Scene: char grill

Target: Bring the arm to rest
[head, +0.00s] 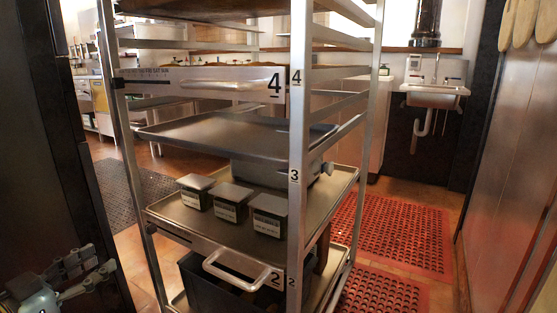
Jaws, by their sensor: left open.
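My left gripper (88,275) shows at the bottom left corner of the head view. Its fingers are apart with nothing between them, and it is clear of the rack. Part of my left arm shows below it at the picture's edge. My right gripper is not in view. A tall metal tray rack (297,140) stands in the middle, with shelf levels marked 2, 3 and 4.
Several small dark boxes with pale lids, one here (232,200), sit on a lower rack tray (166,210). A black bin (205,284) sits below. Red mats (400,235) cover the floor at right, near a wall sink (435,97). A dark panel (40,150) stands at left.

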